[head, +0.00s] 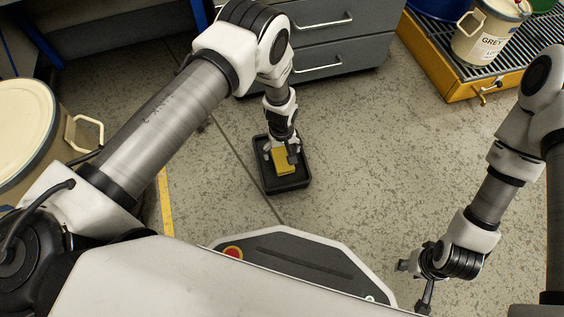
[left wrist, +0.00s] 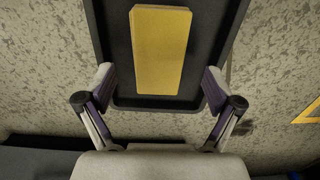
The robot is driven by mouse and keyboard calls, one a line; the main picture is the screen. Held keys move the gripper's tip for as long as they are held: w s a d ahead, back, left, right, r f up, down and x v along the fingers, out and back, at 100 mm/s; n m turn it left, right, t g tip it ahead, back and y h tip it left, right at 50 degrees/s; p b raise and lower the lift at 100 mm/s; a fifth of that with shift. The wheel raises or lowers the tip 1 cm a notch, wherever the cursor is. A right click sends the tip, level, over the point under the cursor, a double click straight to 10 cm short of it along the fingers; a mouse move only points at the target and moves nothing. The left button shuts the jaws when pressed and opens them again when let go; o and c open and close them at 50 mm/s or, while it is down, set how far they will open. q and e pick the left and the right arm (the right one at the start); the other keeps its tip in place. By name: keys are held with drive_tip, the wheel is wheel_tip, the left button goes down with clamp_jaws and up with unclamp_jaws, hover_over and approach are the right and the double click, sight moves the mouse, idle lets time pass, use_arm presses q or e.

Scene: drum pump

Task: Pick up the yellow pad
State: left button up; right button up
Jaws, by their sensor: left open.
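The yellow pad (head: 285,160) lies in a black tray (head: 291,184) on the floor in the head view. It is a flat rectangular block, and it also shows in the left wrist view (left wrist: 160,50), lengthwise in the tray. My left gripper (head: 280,150) is above the tray, close to the pad, and partly covers it in the head view. In the left wrist view its fingers (left wrist: 160,92) are spread wide, one on each side of the pad's near end, with nothing between them held. My right gripper (head: 413,284) hangs at the lower right, far from the pad; its jaw opening is unclear.
A grey drawer cabinet (head: 335,45) stands behind the tray. A yellow spill pallet (head: 455,85) with a tub marked GREY (head: 487,32) is at the upper right. A large cream-lidded drum (head: 22,135) stands at the left. The floor right of the tray is clear.

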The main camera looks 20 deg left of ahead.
sight(282, 157)
use_arm(q)
wheel_tip(282, 157, down, 5)
drive_tip(key=b, duration=0.2)
drive_tip(key=shift+w+r+b, duration=0.15)
drive_tip(key=shift+r+b, duration=0.05)
drive_tip(key=shift+b, duration=0.1)
drive_tip(key=shift+r, duration=0.2)
drive_tip(key=c, duration=1)
drive_tip(key=shift+c, duration=0.2)
drive_tip(key=shift+r, duration=0.1)
